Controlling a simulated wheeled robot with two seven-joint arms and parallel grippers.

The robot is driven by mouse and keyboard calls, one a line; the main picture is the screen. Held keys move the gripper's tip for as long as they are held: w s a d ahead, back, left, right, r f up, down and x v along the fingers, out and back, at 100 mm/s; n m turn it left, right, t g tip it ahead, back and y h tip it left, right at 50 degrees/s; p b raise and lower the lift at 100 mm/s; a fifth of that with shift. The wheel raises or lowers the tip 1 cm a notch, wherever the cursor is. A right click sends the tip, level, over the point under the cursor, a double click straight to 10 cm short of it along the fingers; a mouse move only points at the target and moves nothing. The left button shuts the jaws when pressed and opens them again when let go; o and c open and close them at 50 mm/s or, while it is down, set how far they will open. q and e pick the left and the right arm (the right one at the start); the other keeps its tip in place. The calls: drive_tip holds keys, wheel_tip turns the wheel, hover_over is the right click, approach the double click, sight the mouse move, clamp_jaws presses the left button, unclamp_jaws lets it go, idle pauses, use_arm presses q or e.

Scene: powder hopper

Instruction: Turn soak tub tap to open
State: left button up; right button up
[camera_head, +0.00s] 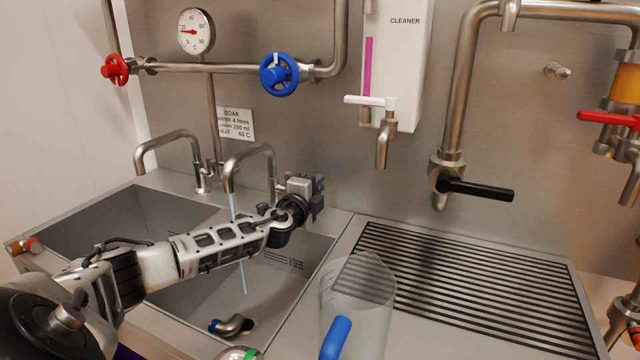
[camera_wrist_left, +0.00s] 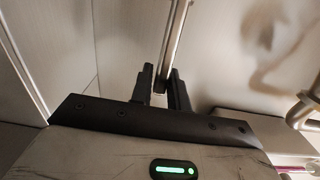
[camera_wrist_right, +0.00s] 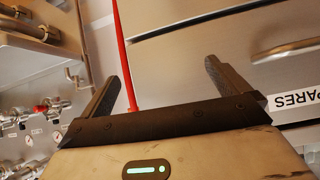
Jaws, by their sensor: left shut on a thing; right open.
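The soak tub area has two bent steel spouts, a left one (camera_head: 168,138) and a right one (camera_head: 248,150), by a SOAK label (camera_head: 235,123). A thin stream of water (camera_head: 243,265) runs from the right spout into the right tub (camera_head: 205,300). My left gripper (camera_head: 304,190) is just right of the right spout, in front of the back wall. In the left wrist view its fingers (camera_wrist_left: 162,80) are shut on a slim metal bar (camera_wrist_left: 174,45); my arm hides the tap's lower part. My right gripper (camera_wrist_right: 157,80) shows only in the right wrist view, open and empty.
Above are a red handwheel (camera_head: 115,69), a blue handwheel (camera_head: 279,74) and a dial (camera_head: 195,31). A clear jug (camera_head: 358,295) with a blue handle stands right of the tub, beside a drain grate (camera_head: 470,290). A cleaner dispenser (camera_head: 398,60) hangs on the wall.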

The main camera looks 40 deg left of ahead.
use_arm(q)
drive_tip(key=shift+f, duration=0.1)
drive_tip(key=shift+s+a, duration=0.15)
drive_tip(key=shift+s, duration=1.05)
drive_tip(key=shift+s+a+b, duration=0.15)
drive_tip(key=shift+s+a, duration=0.05)
drive_tip(key=shift+s, duration=0.3)
drive_tip(key=shift+s+a+b, duration=0.15)
drive_tip(key=shift+s, duration=0.3)
